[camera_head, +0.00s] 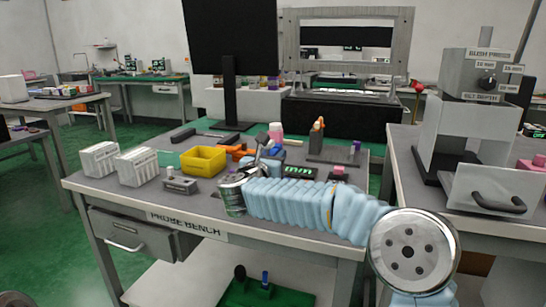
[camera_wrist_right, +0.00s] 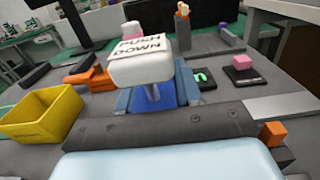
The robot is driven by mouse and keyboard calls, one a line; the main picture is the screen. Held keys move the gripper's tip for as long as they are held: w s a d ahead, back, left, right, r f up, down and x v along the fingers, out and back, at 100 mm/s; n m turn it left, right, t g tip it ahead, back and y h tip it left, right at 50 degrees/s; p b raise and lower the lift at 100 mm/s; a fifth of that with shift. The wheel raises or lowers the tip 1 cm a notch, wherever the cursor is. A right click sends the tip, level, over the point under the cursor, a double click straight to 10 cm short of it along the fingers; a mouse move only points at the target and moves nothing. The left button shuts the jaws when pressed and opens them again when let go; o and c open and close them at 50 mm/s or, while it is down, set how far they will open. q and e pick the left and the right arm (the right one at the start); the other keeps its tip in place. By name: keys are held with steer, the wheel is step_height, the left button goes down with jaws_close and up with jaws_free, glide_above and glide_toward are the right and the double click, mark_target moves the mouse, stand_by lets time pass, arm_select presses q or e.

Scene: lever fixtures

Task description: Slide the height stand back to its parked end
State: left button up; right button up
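I cannot tell for sure which thing is the height stand. A small upright with an orange top (camera_head: 318,127) stands at the left part of a long dark base (camera_head: 335,156); it also shows in the right wrist view (camera_wrist_right: 182,18). My right gripper (camera_head: 266,158) is low over the bench's middle, left of and nearer than that upright. In the right wrist view a pale block marked "PUSH DOWN" (camera_wrist_right: 142,55) is on a short stem just ahead, with blue parts around it. The fingertips are not clear, so their opening is hidden. My left gripper is not in view.
The probe bench (camera_head: 300,239) also holds a yellow bin (camera_head: 203,161), an orange part (camera_head: 238,151), a green display (camera_head: 300,172), a pink block (camera_head: 339,170) and white boxes (camera_head: 137,166). A monitor (camera_head: 231,40) stands behind. Another bench with a press (camera_head: 470,130) is right.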

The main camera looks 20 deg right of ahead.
jaws_close()
steer(key=shift+s+d+f+b, duration=0.15)
steer(key=shift+d+b, duration=0.05)
steer(key=shift+b, duration=0.15)
steer(key=s+d+b, duration=0.1)
steer(key=d+b, duration=0.1)
steer(key=s+d+b, duration=0.1)
steer(key=b, duration=0.1)
steer(key=s+d+b, duration=0.2)
steer(key=shift+d+f, duration=0.3)
steer(key=shift+d, duration=0.05)
steer(key=s+d+b, duration=0.1)
steer(key=s+d, duration=0.1)
steer(key=d, duration=0.1)
steer(key=s+d+b, duration=0.2)
steer(key=d, duration=0.1)
steer(key=s+d+b, duration=0.2)
steer(key=d, duration=0.1)
steer(key=shift+r, duration=0.3)
steer(key=shift+s+d+r, duration=0.1)
steer(key=shift+s+d, duration=0.15)
steer(key=shift+d, duration=0.25)
steer(key=o, duration=0.8)
jaws_free()
steer(key=shift+s+d, duration=0.1)
steer(key=shift+c, duration=0.2)
